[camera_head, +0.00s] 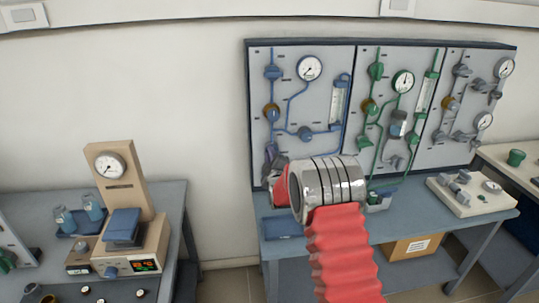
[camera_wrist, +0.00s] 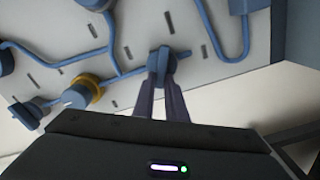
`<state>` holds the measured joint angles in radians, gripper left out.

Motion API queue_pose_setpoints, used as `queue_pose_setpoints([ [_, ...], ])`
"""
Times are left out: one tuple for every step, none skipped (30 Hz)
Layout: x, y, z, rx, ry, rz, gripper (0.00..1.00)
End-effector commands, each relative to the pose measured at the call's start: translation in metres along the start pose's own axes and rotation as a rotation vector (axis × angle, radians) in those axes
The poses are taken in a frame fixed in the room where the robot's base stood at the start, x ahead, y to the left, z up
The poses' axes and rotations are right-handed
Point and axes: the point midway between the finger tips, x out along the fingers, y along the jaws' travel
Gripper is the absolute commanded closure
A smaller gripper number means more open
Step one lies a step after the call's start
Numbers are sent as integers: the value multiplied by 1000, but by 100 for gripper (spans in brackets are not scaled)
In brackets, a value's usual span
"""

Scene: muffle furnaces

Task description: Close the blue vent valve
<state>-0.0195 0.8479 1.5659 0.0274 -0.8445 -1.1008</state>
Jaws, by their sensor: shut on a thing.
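The blue valve (camera_wrist: 162,62) sits on a thin blue pipe at the edge of the left, blue-piped panel section (camera_head: 285,85). My gripper (camera_wrist: 163,88) has its two dark fingers closed around this valve's handle in the wrist view. In the head view my gripper (camera_head: 270,158) reaches the lower left corner of the panel, and the arm hides part of that area. The valve's exact handle angle is hard to make out behind the fingers.
A gauge (camera_head: 309,68) and a blue knob (camera_head: 305,133) are nearby. Green-piped (camera_head: 402,82) and grey-piped sections lie right. A bench with a beige gauge device (camera_head: 117,180) stands left.

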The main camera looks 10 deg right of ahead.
Motion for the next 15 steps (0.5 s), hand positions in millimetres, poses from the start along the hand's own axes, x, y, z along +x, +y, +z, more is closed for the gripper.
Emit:
queue_pose_setpoints([
  [0, -5, -3, -44, 4, -7, 100],
  [0, -6, -3, -72, 4, -7, 100],
  [0, -6, -3, -110, 4, -7, 100],
  [0, -7, -2, -138, 5, -7, 100],
  [0, -8, -2, -165, 5, -7, 100],
  [-1, -8, -2, -201, 5, -7, 100],
  [-1, -9, -2, -227, 5, -7, 100],
  [-1, -10, -2, -252, 5, -7, 100],
  [-1, -10, -2, -284, 5, -7, 100],
  [-1, -11, -2, -308, 5, -7, 100],
  [-1, -11, -2, -329, 6, -7, 100],
  [-1, -12, -2, -356, 6, -7, 100],
  [-1, -12, -2, -375, 6, -7, 100],
  [-1, -13, -2, -393, 6, -7, 100],
  [-1, -13, -1, -413, 6, -7, 100],
])
